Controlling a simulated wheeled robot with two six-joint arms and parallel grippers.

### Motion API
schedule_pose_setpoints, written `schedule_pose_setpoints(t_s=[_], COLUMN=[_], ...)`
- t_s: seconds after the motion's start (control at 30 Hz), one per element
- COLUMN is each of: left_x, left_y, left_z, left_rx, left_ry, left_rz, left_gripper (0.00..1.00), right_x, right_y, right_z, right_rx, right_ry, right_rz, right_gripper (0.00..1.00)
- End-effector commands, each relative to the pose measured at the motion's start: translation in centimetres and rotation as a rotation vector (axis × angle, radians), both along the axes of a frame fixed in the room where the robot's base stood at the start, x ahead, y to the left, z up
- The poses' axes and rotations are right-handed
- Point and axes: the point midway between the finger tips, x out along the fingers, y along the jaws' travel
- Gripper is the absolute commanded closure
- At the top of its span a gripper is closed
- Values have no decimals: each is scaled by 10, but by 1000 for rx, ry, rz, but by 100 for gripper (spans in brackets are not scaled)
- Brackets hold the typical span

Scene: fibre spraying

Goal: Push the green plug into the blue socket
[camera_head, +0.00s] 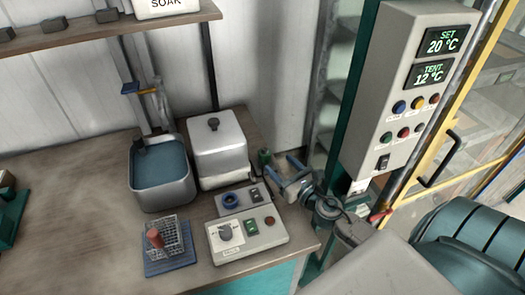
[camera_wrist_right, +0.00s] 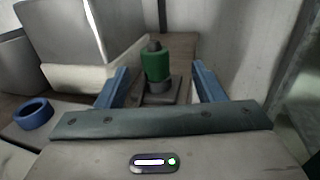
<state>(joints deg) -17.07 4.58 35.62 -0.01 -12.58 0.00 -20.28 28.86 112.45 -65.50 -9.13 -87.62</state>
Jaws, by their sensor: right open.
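The green plug (camera_head: 264,157) stands upright at the right end of the bench, beside the white lidded box. In the right wrist view the green plug (camera_wrist_right: 157,66) has a dark tip and a grey lower part, and stands on a small dark base. My right gripper (camera_head: 276,169) is open and points at the plug. Its blue fingers (camera_wrist_right: 160,84) lie to either side of the plug, apart from it. The blue socket (camera_head: 230,199) is a ring on a grey panel, left of my gripper; it also shows in the right wrist view (camera_wrist_right: 33,112). My left gripper is out of view.
The white box (camera_head: 217,148) stands close behind the socket panel. A control box (camera_head: 247,236) with knob and buttons is in front. A water basin (camera_head: 162,180) and a blue rack (camera_head: 166,262) are to the left. A tall display panel (camera_head: 405,90) rises at right.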

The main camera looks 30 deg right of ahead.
Motion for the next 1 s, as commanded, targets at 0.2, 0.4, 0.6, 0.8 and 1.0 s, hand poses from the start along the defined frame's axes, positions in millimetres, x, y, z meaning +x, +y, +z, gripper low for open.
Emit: schedule_pose_setpoints(t_s=[0.2,0.4,0.6,0.8,1.0], left_x=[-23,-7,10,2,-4], left_y=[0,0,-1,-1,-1], left_z=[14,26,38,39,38], left_rx=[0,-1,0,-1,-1], left_ry=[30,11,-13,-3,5], left_rz=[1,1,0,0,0], left_gripper=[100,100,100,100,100], right_x=[23,39,67,77,76], right_y=[1,5,9,10,10], right_z=[2,5,3,1,0], right_rx=[2,4,1,1,1], right_ry=[0,-2,-1,0,0], right_rz=[-1,-2,-2,0,0], right_gripper=[38,38,38,38,44])
